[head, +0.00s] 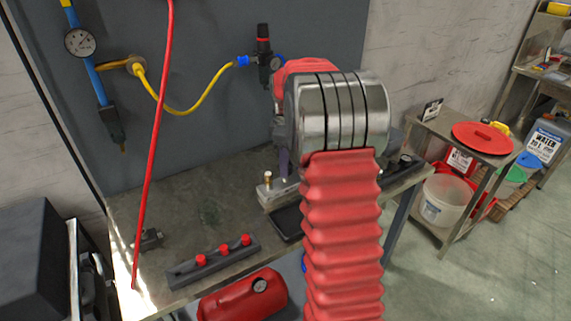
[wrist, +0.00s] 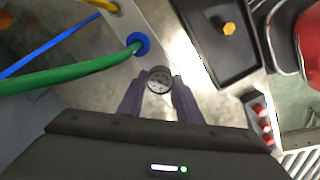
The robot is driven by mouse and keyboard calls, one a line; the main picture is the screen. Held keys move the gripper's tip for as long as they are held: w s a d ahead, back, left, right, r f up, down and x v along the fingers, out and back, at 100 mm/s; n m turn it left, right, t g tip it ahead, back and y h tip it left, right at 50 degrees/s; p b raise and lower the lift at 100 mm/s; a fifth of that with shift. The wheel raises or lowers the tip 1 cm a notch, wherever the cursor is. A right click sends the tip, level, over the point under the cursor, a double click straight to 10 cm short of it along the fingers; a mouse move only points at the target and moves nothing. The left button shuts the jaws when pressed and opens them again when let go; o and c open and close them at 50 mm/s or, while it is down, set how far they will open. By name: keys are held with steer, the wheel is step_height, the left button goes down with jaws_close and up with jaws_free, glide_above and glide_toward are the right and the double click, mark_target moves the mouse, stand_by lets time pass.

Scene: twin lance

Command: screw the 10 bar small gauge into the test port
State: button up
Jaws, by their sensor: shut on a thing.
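My gripper (wrist: 157,84) has its two purple-grey fingers closed around a small round gauge (wrist: 159,79) in the wrist view. The gauge is beside a metal block (wrist: 178,52) with a blue-collared fitting and a green hose. In the head view my red-sleeved arm covers most of the gripper and the gauge. A metal block (head: 270,192) with a brass fitting shows left of the arm. I cannot tell which fitting is the test port.
A black tray (wrist: 207,62) holds a yellow hex piece (wrist: 229,28). A rack with red knobs (head: 215,262) and a red tank (head: 243,297) are at the bench front. A red hose (head: 158,120) hangs at left. The bench middle left is clear.

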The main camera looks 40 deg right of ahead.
steer(key=m, duration=0.4)
steer(key=shift+m, duration=2.5)
steer(key=o, duration=1.1)
steer(key=shift+c, duration=0.2)
